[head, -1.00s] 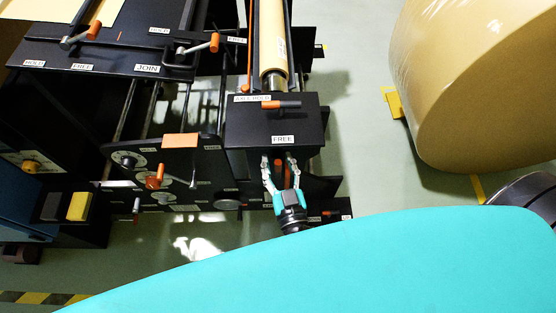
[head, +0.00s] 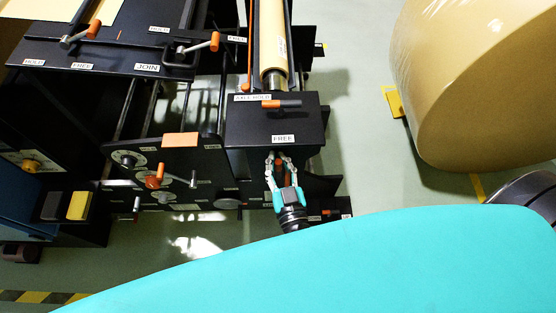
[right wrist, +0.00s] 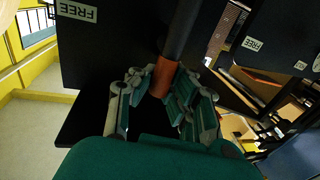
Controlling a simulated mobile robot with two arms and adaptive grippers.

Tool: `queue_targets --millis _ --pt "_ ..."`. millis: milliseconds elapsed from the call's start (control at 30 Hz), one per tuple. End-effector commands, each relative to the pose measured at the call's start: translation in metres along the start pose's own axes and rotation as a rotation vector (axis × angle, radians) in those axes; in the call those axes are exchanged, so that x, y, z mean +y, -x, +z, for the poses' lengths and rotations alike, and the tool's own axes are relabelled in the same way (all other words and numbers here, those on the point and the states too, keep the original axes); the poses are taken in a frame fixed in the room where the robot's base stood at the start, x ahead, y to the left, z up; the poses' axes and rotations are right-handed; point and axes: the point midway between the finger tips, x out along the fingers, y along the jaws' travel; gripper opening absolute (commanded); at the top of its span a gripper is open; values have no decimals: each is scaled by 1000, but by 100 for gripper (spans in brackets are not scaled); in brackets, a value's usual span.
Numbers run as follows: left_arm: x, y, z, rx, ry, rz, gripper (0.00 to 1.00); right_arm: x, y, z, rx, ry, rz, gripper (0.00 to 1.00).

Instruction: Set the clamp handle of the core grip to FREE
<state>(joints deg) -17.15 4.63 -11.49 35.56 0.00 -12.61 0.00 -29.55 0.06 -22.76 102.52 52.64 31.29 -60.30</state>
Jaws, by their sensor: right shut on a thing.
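A lever with an orange grip (right wrist: 164,76) on a dark shaft sits between the fingers of my right gripper (right wrist: 158,92) in the right wrist view. In the head view my right gripper (head: 279,160) is at the front face of a black box (head: 300,122), below its FREE label (head: 283,138), and is shut on this lever. The fingers hide most of the orange grip there. A FREE label (right wrist: 77,11) also shows beside the lever in the right wrist view. My left gripper is not in view.
Another orange-tipped handle (head: 283,104) lies on top of the box, by a label. A brown paper roll (head: 270,40) runs behind it. A black panel with small knobs and an orange crank (head: 154,180) stands left. A big wrapped roll (head: 480,80) stands right, with open floor between.

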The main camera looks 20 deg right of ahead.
Motion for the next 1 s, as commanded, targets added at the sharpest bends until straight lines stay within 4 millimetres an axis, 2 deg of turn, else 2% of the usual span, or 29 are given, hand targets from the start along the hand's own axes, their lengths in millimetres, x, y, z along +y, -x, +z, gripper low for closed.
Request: queue_targets --millis 367,1000 --pt "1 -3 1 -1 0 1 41 2 2 3 13 -85 -1 0" --pt "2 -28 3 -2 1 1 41 19 6 13 120 -636 0 0"
